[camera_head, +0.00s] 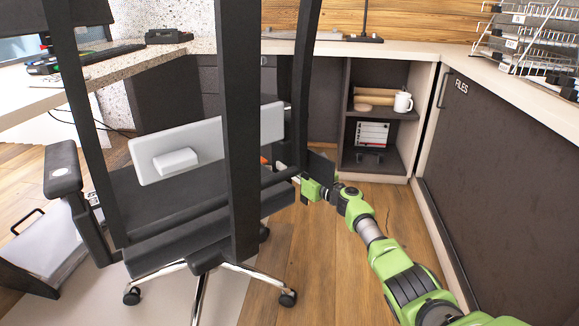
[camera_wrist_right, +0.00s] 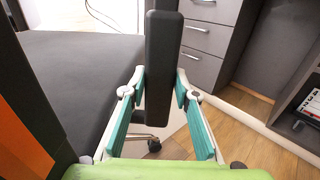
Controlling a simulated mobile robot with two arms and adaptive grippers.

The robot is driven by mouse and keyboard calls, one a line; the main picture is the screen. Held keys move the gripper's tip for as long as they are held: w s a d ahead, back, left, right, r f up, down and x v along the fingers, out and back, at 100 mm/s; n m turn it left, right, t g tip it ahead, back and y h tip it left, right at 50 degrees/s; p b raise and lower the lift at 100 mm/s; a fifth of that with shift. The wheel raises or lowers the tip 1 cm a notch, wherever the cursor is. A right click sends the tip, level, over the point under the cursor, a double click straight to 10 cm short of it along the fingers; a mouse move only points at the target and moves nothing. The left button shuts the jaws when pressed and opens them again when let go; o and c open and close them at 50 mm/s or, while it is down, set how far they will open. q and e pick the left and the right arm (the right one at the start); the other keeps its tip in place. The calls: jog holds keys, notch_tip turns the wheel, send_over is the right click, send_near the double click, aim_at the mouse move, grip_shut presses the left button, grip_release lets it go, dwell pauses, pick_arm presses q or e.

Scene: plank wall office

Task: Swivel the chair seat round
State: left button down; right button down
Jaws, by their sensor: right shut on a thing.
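The office chair (camera_head: 240,120) stands in front of me with its back frame of dark upright bars towards me. A pale panel crosses the bars, and its dark seat (camera_wrist_right: 80,70) shows at left in the wrist view. The left-hand armrest (camera_head: 63,172) is free. My right gripper (camera_head: 313,183) is at the chair's right side. In the wrist view the right gripper (camera_wrist_right: 162,105) has its fingers on either side of the dark upright armrest (camera_wrist_right: 163,65), closed on it. The armrest is mostly hidden in the head view. My left gripper is out of view.
A desk with a keyboard (camera_head: 98,53) stands at left. An open shelf with a white mug (camera_head: 403,102) and a dark cabinet marked FILES (camera_head: 505,150) stand at right. Wooden floor (camera_head: 335,245) lies clear between chair and cabinet. A grey bin-like object (camera_head: 45,245) is at lower left.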

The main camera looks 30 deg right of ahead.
jog(key=shift+a+f, duration=0.15)
jog(key=shift+a, duration=0.25)
jog(key=c, duration=1.9)
grip_release()
jog(key=shift+a, duration=0.1)
